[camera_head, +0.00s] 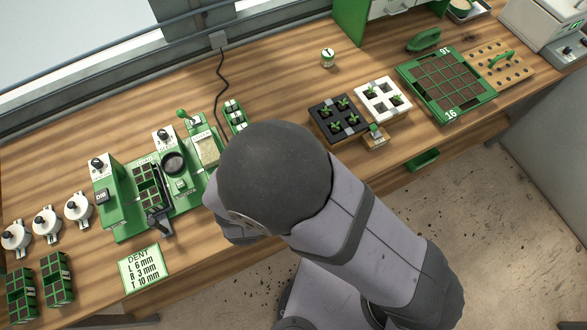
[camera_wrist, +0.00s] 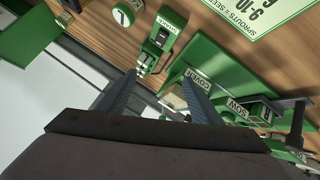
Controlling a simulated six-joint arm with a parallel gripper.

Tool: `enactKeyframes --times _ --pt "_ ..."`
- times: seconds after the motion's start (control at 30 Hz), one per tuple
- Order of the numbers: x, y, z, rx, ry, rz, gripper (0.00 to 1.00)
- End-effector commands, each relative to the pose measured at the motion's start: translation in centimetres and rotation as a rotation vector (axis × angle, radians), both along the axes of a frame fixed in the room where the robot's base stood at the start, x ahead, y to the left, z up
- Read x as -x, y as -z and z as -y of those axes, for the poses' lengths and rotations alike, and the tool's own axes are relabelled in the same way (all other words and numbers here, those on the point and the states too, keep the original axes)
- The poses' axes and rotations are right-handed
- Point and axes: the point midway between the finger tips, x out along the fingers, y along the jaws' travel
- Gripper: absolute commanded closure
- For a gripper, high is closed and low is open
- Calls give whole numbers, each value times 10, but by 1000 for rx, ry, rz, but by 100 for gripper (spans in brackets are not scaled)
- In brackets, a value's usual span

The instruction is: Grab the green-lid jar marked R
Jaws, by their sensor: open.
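In the head view one small jar (camera_head: 328,57) with a pale, green-edged top stands alone at the back of the bench; its mark is too small to read surely. In the wrist view a round green-rimmed lid (camera_wrist: 123,14) shows at the top, with a dark mark that looks like a turned L or 7. I cannot make out an R on either. My gripper (camera_wrist: 158,75) is open and empty in the wrist view, its fingers pointing toward the green stations, apart from the lid. In the head view my arm hides the gripper and part of the bench.
A green seeding station (camera_head: 122,205) fills the bench left of my arm, beside a DENT sign (camera_head: 144,268). Black (camera_head: 338,119) and white (camera_head: 383,99) seedling trays and a green gridded tray (camera_head: 447,84) stand right. The back middle of the bench is mostly clear, with a black cable.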

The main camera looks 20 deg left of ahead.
Motion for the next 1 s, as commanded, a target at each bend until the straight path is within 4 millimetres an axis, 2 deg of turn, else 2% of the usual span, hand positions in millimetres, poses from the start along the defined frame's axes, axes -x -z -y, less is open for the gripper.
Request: enactKeyframes --times 0.03,0.1,0.3,0.5,0.7,1.0 --pt "11 6 4 0 11 32 41" --pt "16 21 19 -42 90 66 41" --pt "6 55 70 -249 372 83 41" --pt "-5 74 111 -448 573 94 41" --pt "-10 78 131 -556 661 101 41" --pt "-16 80 133 -577 676 103 41"
